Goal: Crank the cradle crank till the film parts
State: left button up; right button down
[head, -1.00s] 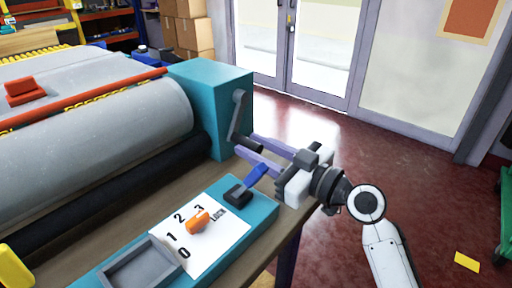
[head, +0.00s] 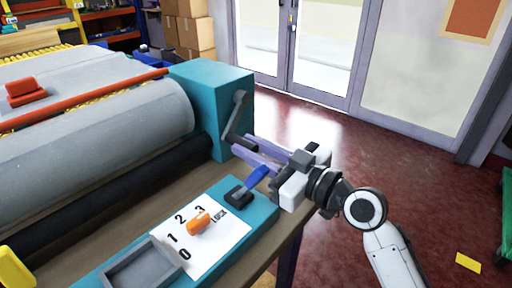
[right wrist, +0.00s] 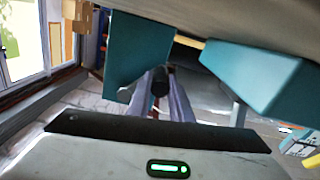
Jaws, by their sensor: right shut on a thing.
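The cradle crank (head: 238,115) is a dark grey arm on the right end of a teal housing (head: 212,85), its handle low and pointing toward my right gripper. My right gripper (head: 246,146), with purple fingers, is shut on the crank handle. In the right wrist view, the dark handle (right wrist: 158,78) sits between the fingertips. The grey film roll (head: 95,120) lies left of the housing; no parting shows on its visible face. My left gripper is not in view.
A teal control panel (head: 262,212) has an orange knob (head: 199,222) at a 0–3 dial, a blue-handled lever (head: 256,176) close below my right fingers, and a grey tray (head: 143,268).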

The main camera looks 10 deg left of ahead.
jog(key=shift+s+a+r, duration=0.4)
jog(key=shift+s+r, duration=0.05)
jog(key=shift+r, duration=0.05)
jog(key=c, duration=1.6)
grip_release()
jog(key=shift+d, duration=0.1)
jog(key=shift+d+f, duration=0.1)
jog(key=shift+d, duration=0.15)
jog(key=v, duration=0.9)
jog(key=shift+s+d, duration=0.3)
